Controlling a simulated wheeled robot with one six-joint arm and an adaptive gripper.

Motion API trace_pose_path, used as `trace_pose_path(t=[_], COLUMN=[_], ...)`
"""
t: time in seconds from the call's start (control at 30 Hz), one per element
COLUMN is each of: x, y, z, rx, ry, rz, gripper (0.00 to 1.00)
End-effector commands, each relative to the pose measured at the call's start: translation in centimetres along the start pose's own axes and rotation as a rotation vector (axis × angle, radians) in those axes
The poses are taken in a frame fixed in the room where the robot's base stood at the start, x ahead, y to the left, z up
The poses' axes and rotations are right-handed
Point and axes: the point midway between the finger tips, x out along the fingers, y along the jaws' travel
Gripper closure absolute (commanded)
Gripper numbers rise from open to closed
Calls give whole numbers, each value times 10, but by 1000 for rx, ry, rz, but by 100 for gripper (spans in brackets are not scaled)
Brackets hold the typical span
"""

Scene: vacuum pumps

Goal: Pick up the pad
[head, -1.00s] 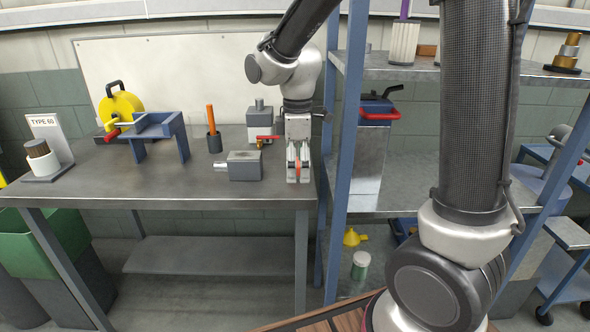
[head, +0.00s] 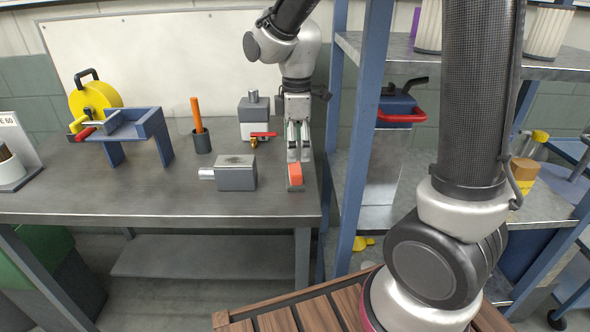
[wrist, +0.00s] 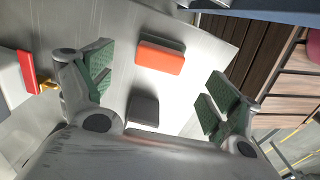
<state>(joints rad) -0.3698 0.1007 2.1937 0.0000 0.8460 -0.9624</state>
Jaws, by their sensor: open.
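An orange-red block (head: 295,174), which may be the pad, lies near the right end of the grey metal workbench (head: 130,195). It also shows in the wrist view (wrist: 160,57), lying flat on the bench. A small dark grey piece (wrist: 143,108) lies near it; I cannot tell which of the two is the pad. My gripper (head: 299,158) points down just behind the orange block in the head view. In the wrist view its green-padded fingers (wrist: 160,88) are wide apart, with nothing held between them.
A grey block with a stub (head: 236,173), a valve with a red handle (head: 262,135) and a dark cup (head: 202,142) stand left of my gripper. A blue shelf post (head: 362,140) rises close on the right. The bench front is clear.

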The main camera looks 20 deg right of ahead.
Motion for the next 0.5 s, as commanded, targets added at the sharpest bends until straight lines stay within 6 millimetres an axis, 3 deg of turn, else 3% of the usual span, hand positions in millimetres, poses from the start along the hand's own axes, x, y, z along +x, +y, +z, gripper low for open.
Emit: trace_pose_path(t=[0.5], x=[70], y=[0], z=[-3], rx=[0], ry=[-2], rz=[-2], gripper=[11])
